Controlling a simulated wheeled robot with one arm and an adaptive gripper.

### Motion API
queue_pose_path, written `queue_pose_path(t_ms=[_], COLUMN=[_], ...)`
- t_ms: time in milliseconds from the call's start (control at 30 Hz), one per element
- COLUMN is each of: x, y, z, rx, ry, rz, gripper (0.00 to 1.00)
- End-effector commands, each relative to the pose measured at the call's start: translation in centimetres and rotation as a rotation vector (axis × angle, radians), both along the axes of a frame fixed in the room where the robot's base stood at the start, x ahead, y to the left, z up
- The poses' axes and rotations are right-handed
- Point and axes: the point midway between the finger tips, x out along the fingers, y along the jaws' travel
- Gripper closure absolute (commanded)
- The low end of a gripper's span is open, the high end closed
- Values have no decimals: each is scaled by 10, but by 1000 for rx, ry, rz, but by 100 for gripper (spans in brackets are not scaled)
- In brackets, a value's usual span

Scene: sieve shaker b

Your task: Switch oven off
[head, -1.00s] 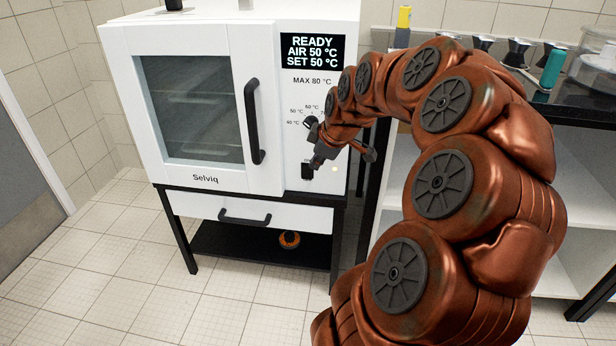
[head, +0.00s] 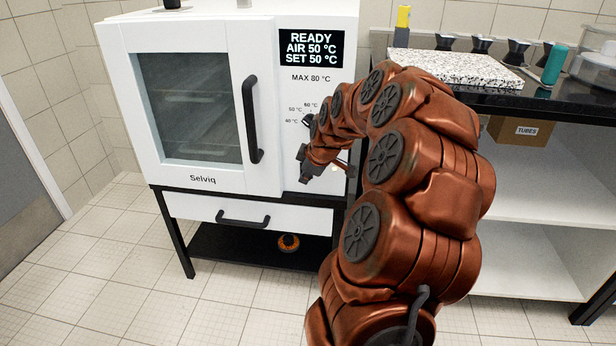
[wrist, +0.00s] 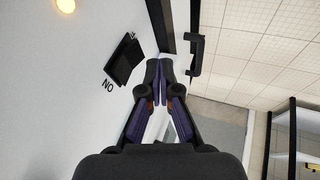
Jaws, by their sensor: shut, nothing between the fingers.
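The white oven (head: 120,60) stands at the left in the head view, its door closed. Its display (head: 312,48) reads READY, AIR 50 °C, SET 50 °C. In the wrist view a black rocker switch (wrist: 125,58) sits on the white panel, with ON lettering upside down beside it. Which side is pressed in, I cannot tell. A lit yellowish lamp (wrist: 65,5) shows near it. My gripper (wrist: 158,68) is shut and empty, right of the switch in the wrist view; contact is unclear. In the head view my gripper (head: 304,172) covers the switch area.
The dial (head: 308,120) is just above my gripper, partly hidden by my arm. The door handle (head: 253,120) is to its left. A drawer with a handle (head: 242,220) is below. A dark counter (head: 480,100) with a speckled slab (head: 455,68) stands at the right.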

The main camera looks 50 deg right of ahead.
Motion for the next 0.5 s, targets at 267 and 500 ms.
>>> queue_pose_path(t_ms=[267, 500], x=[13, 13], y=[-18, -20], z=[-9, -9], rx=[1, 1], ry=[1, 0], rz=[-1, 0], gripper=[100, 100])
